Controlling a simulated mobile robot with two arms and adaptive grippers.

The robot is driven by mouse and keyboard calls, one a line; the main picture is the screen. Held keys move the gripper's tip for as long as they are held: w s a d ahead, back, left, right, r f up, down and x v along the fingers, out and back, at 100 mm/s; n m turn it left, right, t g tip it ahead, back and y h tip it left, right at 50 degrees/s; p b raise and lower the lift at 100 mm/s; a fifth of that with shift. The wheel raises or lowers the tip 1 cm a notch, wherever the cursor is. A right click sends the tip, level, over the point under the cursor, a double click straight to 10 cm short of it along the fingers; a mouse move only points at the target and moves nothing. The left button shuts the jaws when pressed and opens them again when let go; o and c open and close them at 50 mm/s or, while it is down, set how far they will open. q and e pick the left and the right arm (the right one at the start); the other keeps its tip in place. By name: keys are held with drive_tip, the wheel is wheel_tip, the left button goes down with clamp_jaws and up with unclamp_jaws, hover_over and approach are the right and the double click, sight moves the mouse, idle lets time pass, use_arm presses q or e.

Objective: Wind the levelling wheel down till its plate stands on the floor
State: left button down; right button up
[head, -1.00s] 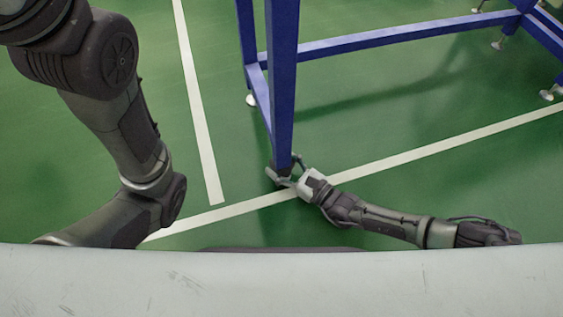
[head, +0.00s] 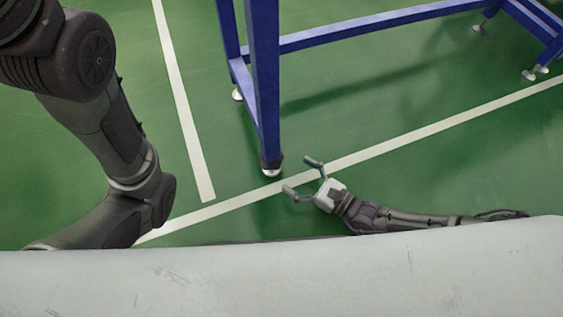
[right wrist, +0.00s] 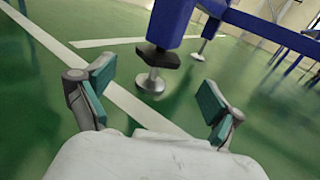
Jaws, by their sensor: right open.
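The near blue leg (head: 266,90) ends in a levelling foot. Its dark wheel (right wrist: 158,57) sits just under the leg in the right wrist view, with a thin stem below it. The round metal plate (right wrist: 152,84) is at the stem's bottom, close to the floor; I cannot tell for sure if it touches. In the head view the plate (head: 271,172) shows at the leg's foot. My right gripper (head: 302,177) is open and empty, low, a short way right of the foot, fingers pointing towards it. My left gripper is out of view.
The blue frame's lower rail (head: 370,28) runs to the back right. Another foot (head: 237,95) stands behind the near leg. White lines (head: 430,148) cross the green floor, which is clear around the foot.

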drive_tip(key=shift+v, duration=1.65)
